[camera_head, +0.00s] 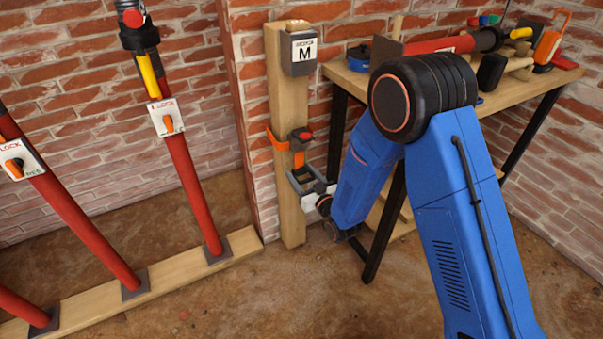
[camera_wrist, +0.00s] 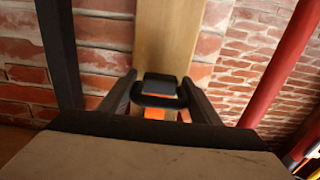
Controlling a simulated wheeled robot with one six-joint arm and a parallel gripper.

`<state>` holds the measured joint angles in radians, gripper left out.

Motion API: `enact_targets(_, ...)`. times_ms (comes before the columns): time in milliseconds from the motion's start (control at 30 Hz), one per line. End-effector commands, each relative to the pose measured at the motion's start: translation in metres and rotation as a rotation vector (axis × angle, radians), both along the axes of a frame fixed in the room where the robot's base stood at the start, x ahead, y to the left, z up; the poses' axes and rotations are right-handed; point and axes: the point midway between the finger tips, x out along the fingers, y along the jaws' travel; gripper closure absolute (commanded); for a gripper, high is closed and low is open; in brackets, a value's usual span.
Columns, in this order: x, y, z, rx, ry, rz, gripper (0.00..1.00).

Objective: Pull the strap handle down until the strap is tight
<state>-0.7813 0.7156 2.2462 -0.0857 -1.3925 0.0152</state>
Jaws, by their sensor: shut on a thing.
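The wooden post (camera_head: 290,215) stands against the brick wall, with an orange strap (camera_head: 278,141) around it and a dark buckle with a red top (camera_head: 301,135) on its front. A short orange strap length (camera_head: 299,159) hangs from the buckle to the dark strap handle (camera_head: 293,178). My gripper (camera_head: 306,181) is at that handle, low on the post. In the wrist view my gripper (camera_wrist: 158,90) has a finger on each side of the black handle (camera_wrist: 160,86) and is shut on it. Orange strap shows just beyond. Strap tightness cannot be told.
A box marked M (camera_head: 300,53) is fixed high on the post. A workbench (camera_head: 525,92) with tools stands right, its dark leg (camera_head: 383,232) close to my arm. Red props (camera_head: 192,190) stand left on a timber (camera_head: 180,275). Dirt floor lies open in front.

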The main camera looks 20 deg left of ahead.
Motion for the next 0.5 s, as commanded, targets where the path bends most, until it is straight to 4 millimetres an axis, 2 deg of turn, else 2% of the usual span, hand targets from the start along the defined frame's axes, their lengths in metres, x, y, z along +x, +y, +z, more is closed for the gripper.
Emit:
enact_targets(300, 0.002, -0.001, -0.045, -0.002, 0.003, -0.004, 0.83)
enact_targets(500, 0.002, -0.002, -0.055, -0.001, 0.002, -0.005, 0.83)
